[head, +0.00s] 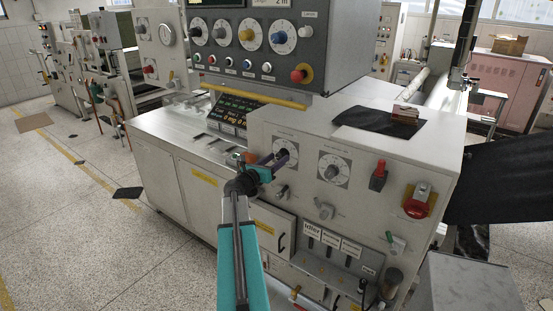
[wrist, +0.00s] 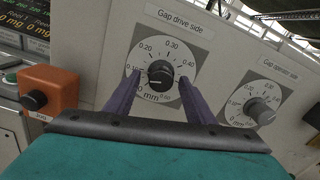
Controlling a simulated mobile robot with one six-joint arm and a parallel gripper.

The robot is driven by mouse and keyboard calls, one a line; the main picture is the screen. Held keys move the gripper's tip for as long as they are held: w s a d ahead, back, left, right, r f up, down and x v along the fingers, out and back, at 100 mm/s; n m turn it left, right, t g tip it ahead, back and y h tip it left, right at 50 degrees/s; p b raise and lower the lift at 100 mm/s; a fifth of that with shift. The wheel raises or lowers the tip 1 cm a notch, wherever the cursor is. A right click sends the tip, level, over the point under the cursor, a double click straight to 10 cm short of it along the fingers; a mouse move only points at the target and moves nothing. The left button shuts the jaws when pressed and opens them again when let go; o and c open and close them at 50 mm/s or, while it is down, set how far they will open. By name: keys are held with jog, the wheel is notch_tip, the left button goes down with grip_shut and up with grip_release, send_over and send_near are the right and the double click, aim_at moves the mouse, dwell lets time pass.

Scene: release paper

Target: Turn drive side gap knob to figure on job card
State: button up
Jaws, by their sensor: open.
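The drive side gap knob (wrist: 160,73) is black, on a white round dial under the label "Gap drive side". Its dial reads 0.10, 0.20, 0.30 and 0.40 in mm. A pale mark on the knob seems to point left or lower left, below 0.10; I cannot read it exactly. My gripper (wrist: 160,80) is open, its purple fingers on either side of the knob; I cannot tell whether they touch it. I cannot make out a job card.
The similar "Gap operator side" knob (wrist: 263,112) is to the right; its dial (head: 334,171) shows in the head view. An orange box with a black knob (wrist: 45,96) is close on the left. A red switch (head: 419,200) and lever (head: 378,176) stick out farther right.

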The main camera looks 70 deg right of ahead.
jog(key=shift+s+d, duration=0.1)
jog(key=shift+d, duration=0.3)
